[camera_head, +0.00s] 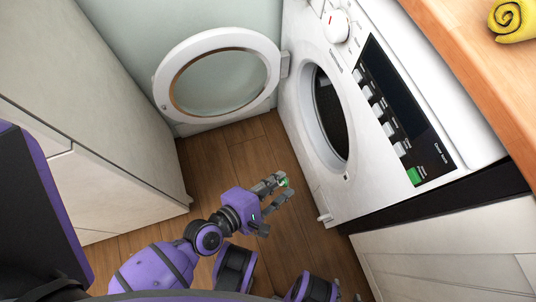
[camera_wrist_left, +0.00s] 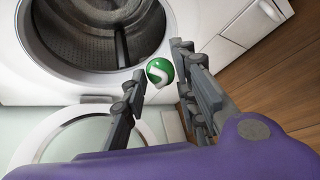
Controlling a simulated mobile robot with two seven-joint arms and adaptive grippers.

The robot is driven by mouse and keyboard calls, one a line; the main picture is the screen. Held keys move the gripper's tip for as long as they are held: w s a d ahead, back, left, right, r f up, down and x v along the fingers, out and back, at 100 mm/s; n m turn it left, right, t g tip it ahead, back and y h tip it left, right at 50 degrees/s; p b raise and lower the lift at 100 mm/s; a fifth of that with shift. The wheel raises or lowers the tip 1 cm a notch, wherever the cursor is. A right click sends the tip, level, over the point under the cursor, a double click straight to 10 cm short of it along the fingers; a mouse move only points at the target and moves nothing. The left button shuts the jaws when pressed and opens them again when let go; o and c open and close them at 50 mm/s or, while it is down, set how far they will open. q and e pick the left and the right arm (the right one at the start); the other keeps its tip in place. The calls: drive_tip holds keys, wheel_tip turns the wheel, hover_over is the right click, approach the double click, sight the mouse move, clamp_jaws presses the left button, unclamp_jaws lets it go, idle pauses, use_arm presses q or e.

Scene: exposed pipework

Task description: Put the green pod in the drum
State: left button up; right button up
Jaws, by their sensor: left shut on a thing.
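The green pod (camera_wrist_left: 160,71), a round green and white thing, sits between the fingertips of my left gripper (camera_wrist_left: 158,83). In the head view the pod (camera_head: 284,182) is a small green spot at the tips of my left gripper (camera_head: 281,189), which is shut on it. The drum (camera_head: 331,112) is the dark round cavity of the white washing machine, up and right of the gripper. In the left wrist view the drum (camera_wrist_left: 95,35) lies just beyond the pod, which is outside it. My right gripper (camera_head: 345,294) shows only partly at the bottom edge.
The washer's round door (camera_head: 222,82) stands wide open to the left. A white cabinet (camera_head: 100,130) is at the left. A wooden counter (camera_head: 475,75) with a rolled yellow towel (camera_head: 514,19) is at the right. The wooden floor (camera_head: 235,160) between is clear.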

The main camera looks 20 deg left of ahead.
use_arm(q)
drive_tip(key=shift+s+a+f+n+t, duration=0.1)
drive_tip(key=shift+a+f+n+t, duration=0.1)
drive_tip(key=shift+a+f, duration=0.35)
drive_tip(key=shift+a+f+n+t, duration=0.1)
drive_tip(key=shift+a+f+n, duration=0.2)
drive_tip(key=shift+a, duration=0.4)
drive_tip(key=shift+w+y, duration=0.3)
drive_tip(key=shift+w, duration=0.05)
drive_tip(key=w+d+p, duration=0.1)
drive_tip(key=w+d, duration=0.3)
drive_tip(key=w, duration=0.3)
drive_tip(key=w+d+p, duration=0.1)
drive_tip(key=w+d, duration=0.3)
drive_tip(key=w, duration=0.4)
drive_tip(key=w+d+b, duration=0.1)
drive_tip(key=w+d, duration=0.3)
drive_tip(key=w, duration=0.4)
drive_tip(key=w+d+b, duration=0.1)
drive_tip(key=w+d, duration=0.4)
drive_tip(key=w, duration=0.3)
drive_tip(key=shift+w, duration=0.35)
drive_tip(key=o, duration=1)
